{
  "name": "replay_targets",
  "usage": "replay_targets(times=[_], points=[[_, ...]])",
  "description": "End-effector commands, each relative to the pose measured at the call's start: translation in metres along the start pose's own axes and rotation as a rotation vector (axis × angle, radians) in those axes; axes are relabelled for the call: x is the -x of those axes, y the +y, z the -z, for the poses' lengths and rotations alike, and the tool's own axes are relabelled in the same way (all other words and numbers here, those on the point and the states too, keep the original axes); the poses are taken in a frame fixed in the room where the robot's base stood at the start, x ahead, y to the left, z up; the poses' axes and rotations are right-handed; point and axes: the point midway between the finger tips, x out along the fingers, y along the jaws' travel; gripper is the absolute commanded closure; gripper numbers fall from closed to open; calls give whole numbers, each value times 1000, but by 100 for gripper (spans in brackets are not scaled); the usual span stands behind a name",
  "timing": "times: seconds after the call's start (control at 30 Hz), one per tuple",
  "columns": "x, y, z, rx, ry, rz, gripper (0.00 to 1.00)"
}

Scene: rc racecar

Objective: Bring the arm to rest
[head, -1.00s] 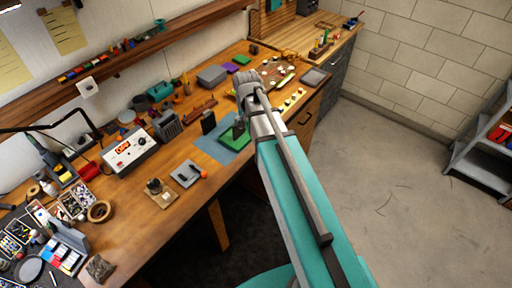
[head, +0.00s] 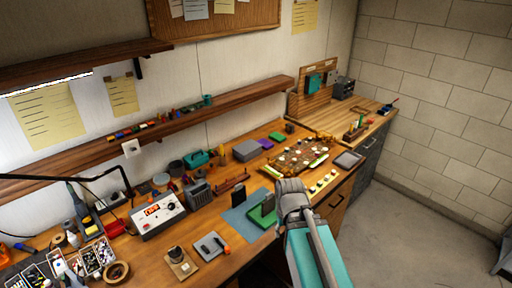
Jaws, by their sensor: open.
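My arm, teal with a grey end, rises from the lower edge of the head view, in front of the workbench (head: 215,262). My gripper (head: 292,190) is at the grey end, right of a green board (head: 257,218) on a blue mat (head: 236,222). Its fingertips are not clearly separable from the grey wrist. No held object is visible. A grey upright piece (head: 268,205) stands at the green board, apart from a black upright piece (head: 237,200).
A power supply (head: 158,213), a grey box (head: 246,150) and small parts crowd the bench. A wooden shelf (head: 240,101) runs along the wall behind. Open floor (head: 408,235) lies to the right, with a block wall (head: 440,90) beyond.

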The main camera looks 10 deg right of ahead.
Motion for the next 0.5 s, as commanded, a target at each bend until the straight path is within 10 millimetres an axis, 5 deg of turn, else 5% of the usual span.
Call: replay_targets(times=[0.5], points=[[-86, 0, 0, 0, 0, 0, 48]])
